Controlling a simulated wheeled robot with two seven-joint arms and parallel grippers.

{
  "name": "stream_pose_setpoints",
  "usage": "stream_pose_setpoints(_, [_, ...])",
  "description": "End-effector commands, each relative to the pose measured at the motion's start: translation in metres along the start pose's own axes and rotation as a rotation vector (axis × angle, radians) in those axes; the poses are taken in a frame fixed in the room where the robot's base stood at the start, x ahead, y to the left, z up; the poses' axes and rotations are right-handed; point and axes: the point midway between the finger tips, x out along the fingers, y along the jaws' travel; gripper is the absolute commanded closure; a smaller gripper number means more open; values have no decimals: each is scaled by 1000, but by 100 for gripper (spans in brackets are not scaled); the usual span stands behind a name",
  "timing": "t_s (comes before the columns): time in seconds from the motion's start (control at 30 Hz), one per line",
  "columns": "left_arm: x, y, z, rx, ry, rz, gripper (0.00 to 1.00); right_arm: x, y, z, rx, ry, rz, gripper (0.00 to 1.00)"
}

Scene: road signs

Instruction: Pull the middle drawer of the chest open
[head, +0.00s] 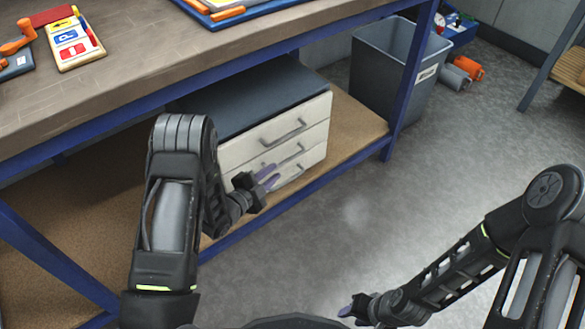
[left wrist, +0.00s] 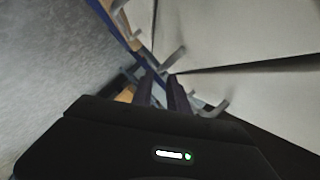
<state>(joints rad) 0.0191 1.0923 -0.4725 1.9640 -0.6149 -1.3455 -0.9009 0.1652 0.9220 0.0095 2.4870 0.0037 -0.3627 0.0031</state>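The chest (head: 240,150) has pale drawer fronts and a dark top, and stands on the lower shelf of the workbench. The middle drawer (head: 314,140) looks shut, with a grey bar handle (head: 294,156). My left gripper (head: 270,177) is in front of the drawers, by the left end of that handle. Its two purple fingers are apart. In the left wrist view, the fingers (left wrist: 163,88) point at a handle (left wrist: 175,58); contact is unclear. My right gripper (head: 346,310) is low, over the floor, away from the chest; its finger gap is not clear.
The bench top (head: 140,60) with its blue frame overhangs the chest. A blue leg (head: 408,75) and a grey bin (head: 385,75) stand to the right. Orange and grey cylinders (head: 468,68) lie on the floor beyond. The floor (head: 390,200) before the chest is clear.

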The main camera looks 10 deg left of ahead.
Motion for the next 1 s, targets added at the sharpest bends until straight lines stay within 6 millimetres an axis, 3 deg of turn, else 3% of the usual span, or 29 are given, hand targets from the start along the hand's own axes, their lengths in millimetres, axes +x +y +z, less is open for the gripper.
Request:
stream_pose_setpoints(0.47, [5,-1,0,19,12,-7,80,2,1,0,0,1,0,64])
stream_pose_setpoints(1.0, [74,-1,-1,19,13,-7,80,20,10,-4,6,13,5,64])
